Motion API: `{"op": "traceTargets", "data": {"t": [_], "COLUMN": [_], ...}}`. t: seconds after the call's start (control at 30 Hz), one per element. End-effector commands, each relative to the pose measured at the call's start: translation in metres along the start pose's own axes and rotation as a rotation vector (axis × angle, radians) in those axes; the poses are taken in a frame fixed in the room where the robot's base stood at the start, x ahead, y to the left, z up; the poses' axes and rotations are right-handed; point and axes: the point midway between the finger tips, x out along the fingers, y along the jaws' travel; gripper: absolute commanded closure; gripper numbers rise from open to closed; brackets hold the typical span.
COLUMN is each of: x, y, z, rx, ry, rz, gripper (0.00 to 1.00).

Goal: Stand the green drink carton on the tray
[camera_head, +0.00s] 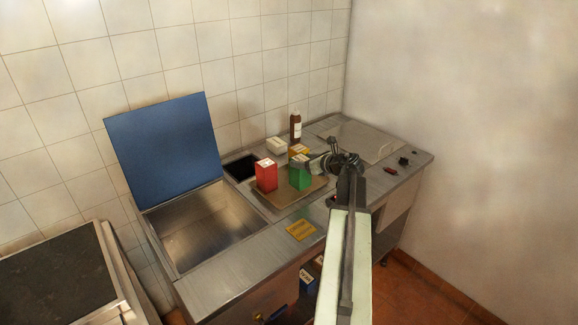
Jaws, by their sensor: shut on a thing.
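The green drink carton (300,178) is upright, with a pale top, over the right part of the brown tray (278,203). I cannot tell whether its base touches the tray. My gripper (311,164) reaches in from the right and is shut on the green carton near its top. The fingers are small in view and partly hidden by the carton and my wrist. A red carton (266,177) stands upright on the left part of the tray, a little apart from the green one.
Behind the tray are a yellow item (299,150), a white box (277,146), a brown bottle (295,127) and a dark recess (241,167). An open metal basin (205,230) with a raised blue lid (163,150) lies left. A yellow packet (301,230) lies in front.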

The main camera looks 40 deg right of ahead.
Motion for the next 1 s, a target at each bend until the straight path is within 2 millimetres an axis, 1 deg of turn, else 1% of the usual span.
{"op": "traceTargets", "data": {"t": [0.07,0.2,0.27,0.4,0.43,0.63,0.67,0.7,0.73,1.0], "x": [0.003,0.002,0.004,0.015,0.016,0.015,0.015,0.015,0.015,0.017], "y": [-0.004,-0.003,-0.004,-0.005,-0.004,-0.002,-0.002,-0.002,-0.002,-0.001], "z": [0.0,-0.003,-0.01,-0.034,-0.036,-0.032,-0.033,-0.033,-0.033,-0.032], "rx": [0.0,0.0,0.001,0.001,0.001,-0.001,-0.002,-0.002,-0.002,-0.002], "ry": [-0.002,-0.005,-0.005,-0.003,-0.002,-0.002,-0.002,-0.002,-0.002,-0.001], "rz": [0.001,0.002,0.001,-0.002,-0.002,0.004,0.004,0.004,0.004,0.002], "gripper": [1.0,1.0,1.0,1.0,1.0,1.0,0.38,0.26,0.18,0.18]}}
